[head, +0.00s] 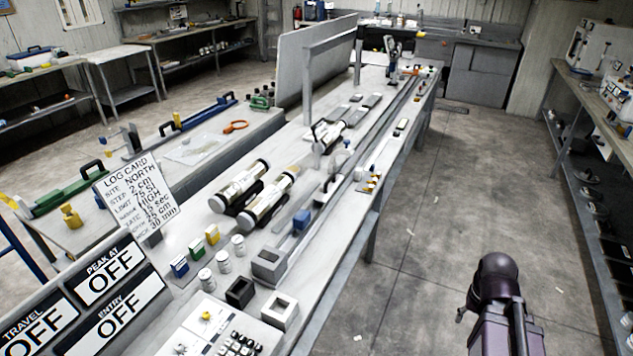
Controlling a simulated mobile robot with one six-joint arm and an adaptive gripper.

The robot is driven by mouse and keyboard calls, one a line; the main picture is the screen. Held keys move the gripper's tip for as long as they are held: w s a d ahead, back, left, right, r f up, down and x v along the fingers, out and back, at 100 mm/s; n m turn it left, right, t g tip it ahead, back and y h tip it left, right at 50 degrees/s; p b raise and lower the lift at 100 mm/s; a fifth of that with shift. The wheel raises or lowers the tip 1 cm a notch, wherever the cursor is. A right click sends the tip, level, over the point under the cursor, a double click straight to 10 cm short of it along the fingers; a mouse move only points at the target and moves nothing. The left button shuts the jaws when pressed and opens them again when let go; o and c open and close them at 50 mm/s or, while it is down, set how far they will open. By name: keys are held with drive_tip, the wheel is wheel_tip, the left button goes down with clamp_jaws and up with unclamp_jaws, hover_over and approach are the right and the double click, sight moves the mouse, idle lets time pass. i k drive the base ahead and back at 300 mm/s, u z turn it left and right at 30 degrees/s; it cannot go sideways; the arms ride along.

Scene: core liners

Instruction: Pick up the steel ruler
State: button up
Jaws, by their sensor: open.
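A flat grey strip (291,213), which may be the steel ruler, lies on the long white bench (330,258) in the head view. It lies beside the core liners, just left of a blue block (301,220). It is too small to make out any markings. Two clear core liners with metal ends, a left one (240,186) and a right one (268,199), rest in dark cradles left of the strip. A dark part of my arm shows at the lower right, over the floor and apart from the bench. My gripper is not in view.
A log card (137,198) and an OFF display panel (95,305) stand at the left. White jars (222,261), open square blocks (280,310) and a long rail (375,135) occupy the bench. The floor (430,215) right of the bench is mostly clear.

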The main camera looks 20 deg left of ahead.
sight(331, 184)
drive_tip(key=u, duration=0.6)
drive_tip(key=i, duration=1.1)
drive_tip(key=u, duration=0.45)
